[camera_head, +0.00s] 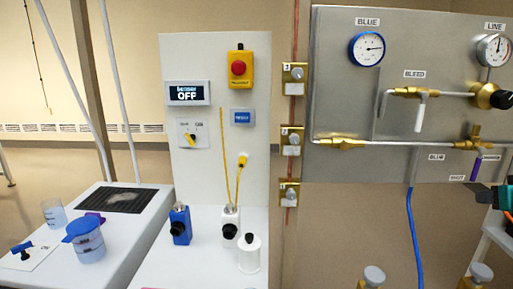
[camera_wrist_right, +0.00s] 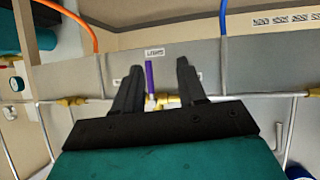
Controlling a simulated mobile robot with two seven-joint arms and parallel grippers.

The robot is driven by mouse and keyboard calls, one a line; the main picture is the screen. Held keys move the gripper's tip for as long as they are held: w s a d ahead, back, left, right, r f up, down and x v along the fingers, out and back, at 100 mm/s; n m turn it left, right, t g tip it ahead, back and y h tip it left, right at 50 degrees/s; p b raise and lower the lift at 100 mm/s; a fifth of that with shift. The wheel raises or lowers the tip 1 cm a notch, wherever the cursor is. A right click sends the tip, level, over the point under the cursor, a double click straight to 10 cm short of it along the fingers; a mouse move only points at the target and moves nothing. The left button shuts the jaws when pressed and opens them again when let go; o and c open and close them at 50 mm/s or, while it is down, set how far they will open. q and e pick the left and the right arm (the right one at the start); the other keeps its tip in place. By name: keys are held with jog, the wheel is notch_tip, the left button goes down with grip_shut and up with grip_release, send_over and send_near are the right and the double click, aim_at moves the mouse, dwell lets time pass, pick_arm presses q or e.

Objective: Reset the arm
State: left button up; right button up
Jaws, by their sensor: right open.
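My right gripper (camera_head: 480,194) is at the right edge of the head view, in front of the lower right part of the steel gas panel (camera_head: 345,105). In the right wrist view my gripper (camera_wrist_right: 160,75) has its two dark fingers spread apart with nothing held. A purple valve handle (camera_wrist_right: 149,77) appears between the fingers in that picture, pointing away from the brass fitting (camera_wrist_right: 168,101). In the head view the purple handle (camera_head: 475,168) hangs just above the fingers. I cannot tell how far apart they are in depth. My left gripper is not in view.
A blue hose (camera_head: 413,235) hangs below the panel. Brass-fitted pipes and gauges (camera_head: 367,48) are on the panel.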

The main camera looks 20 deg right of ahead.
jog(key=s+a+f+n+g+y, duration=0.2)
jog(key=s+a+f+g, duration=0.1)
jog(key=a+f, duration=0.8)
jog(key=s+a+f+n+g+y, duration=0.1)
jog(key=s+a+f+n+g, duration=0.15)
jog(key=a+f, duration=0.9)
jog(key=s+a+n+g+y, duration=0.1)
jog(key=s+a, duration=0.3)
jog(key=a, duration=0.4)
jog(key=s+a+f+n+y, duration=0.1)
jog(key=s+a, duration=0.3)
jog(key=a, duration=0.4)
jog(key=s+a+g+y, duration=0.1)
jog(key=s+a, duration=0.3)
jog(key=a, duration=0.3)
jog(key=w+a+f+t+y, duration=0.1)
jog(key=w+a+f+t, duration=0.2)
jog(key=w+f+t, duration=0.4)
jog(key=shift+w+f+n+y, duration=0.3)
jog(key=shift+f+n+y, duration=0.15)
jog(key=shift+f, duration=0.5)
jog(key=shift+d+t, duration=0.15)
jog(key=shift+t, duration=0.1)
